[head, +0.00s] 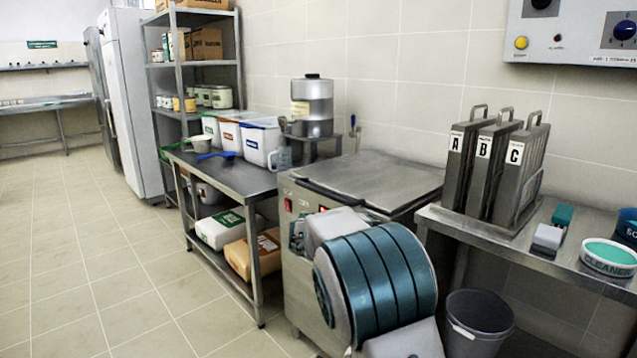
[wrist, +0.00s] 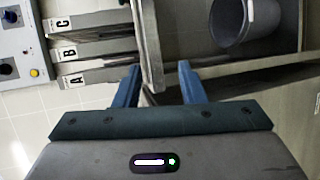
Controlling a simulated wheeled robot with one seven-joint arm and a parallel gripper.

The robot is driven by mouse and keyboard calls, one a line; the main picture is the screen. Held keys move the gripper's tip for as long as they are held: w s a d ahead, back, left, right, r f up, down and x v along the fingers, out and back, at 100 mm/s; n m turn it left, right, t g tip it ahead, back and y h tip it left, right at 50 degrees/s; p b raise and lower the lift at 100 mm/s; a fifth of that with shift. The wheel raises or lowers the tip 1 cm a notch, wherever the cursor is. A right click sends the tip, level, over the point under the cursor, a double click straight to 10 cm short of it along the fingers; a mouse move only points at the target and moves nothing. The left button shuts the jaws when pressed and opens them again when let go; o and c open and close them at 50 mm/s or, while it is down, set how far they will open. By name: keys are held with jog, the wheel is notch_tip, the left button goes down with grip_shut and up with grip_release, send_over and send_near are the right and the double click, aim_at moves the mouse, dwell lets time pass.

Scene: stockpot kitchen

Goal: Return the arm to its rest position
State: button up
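My arm (head: 375,280), a large blue-banded and white form, fills the lower middle of the head view. My gripper (wrist: 160,75) shows in the wrist view with its two blue fingers apart. Nothing is held between them; a metal table edge (wrist: 148,45) shows behind the gap. I cannot make out the fingers in the head view.
Upright holders labelled A, B and C (head: 495,165) stand on the right steel table (head: 450,218). A grey bucket (head: 478,318) stands on the floor beneath. A lidded steel appliance (head: 370,180) stands behind my arm. The left floor (head: 90,260) is clear.

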jog(key=s+d+r+m+g+y+p, duration=0.1)
jog(key=s+d+r+g+y+p, duration=0.15)
jog(key=s+p, duration=0.4)
jog(key=s+d+r+m+g+y+p, duration=0.1)
jog(key=s+d+r+y+p, duration=0.25)
jog(key=s, duration=0.65)
jog(key=s+a+r+m+y+p, duration=0.1)
jog(key=s+a+r+y+p, duration=0.1)
jog(key=s, duration=0.4)
jog(key=s+a+r+t+y+p, duration=0.1)
jog(key=s+a+r+y+p, duration=0.2)
jog(key=s+p, duration=0.2)
jog(key=s+a+r+m+y+p, duration=0.1)
jog(key=s+a+r+y+p, duration=0.1)
jog(key=s, duration=0.4)
jog(key=shift+s+a+r+m+y+p, duration=0.2)
jog(key=shift+s+r+m+y+p, duration=0.15)
jog(key=shift+y+p, duration=0.3)
